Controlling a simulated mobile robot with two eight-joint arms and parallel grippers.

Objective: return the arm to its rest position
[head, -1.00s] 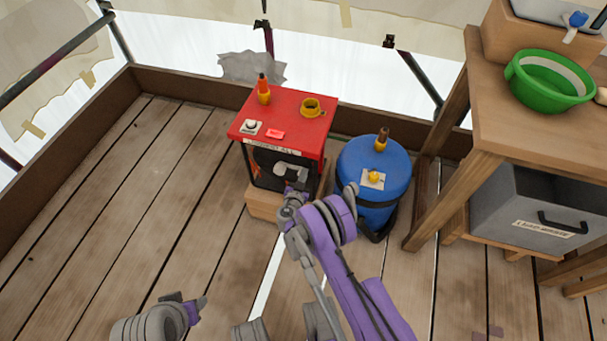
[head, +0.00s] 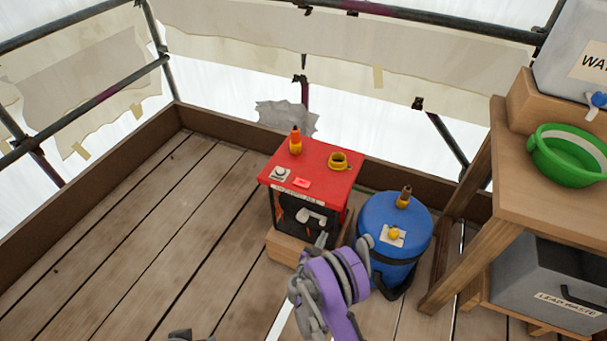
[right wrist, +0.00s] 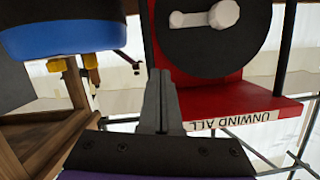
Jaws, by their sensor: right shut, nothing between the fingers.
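My right arm, purple and grey, reaches up from the bottom middle of the head view. Its gripper (head: 322,240) is just in front of the red-topped box, small and partly hidden by the arm. In the right wrist view the two dark fingers (right wrist: 160,100) are together with nothing between them. Beyond them is a black disc with a grey crank handle (right wrist: 205,17); no contact with it shows. Of my left arm, only a grey tip (head: 185,335) shows at the bottom edge of the head view, too little to tell its jaws.
A wooden bench (head: 497,215) with a green bowl (head: 545,170) is at the right. Planks at left are clear.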

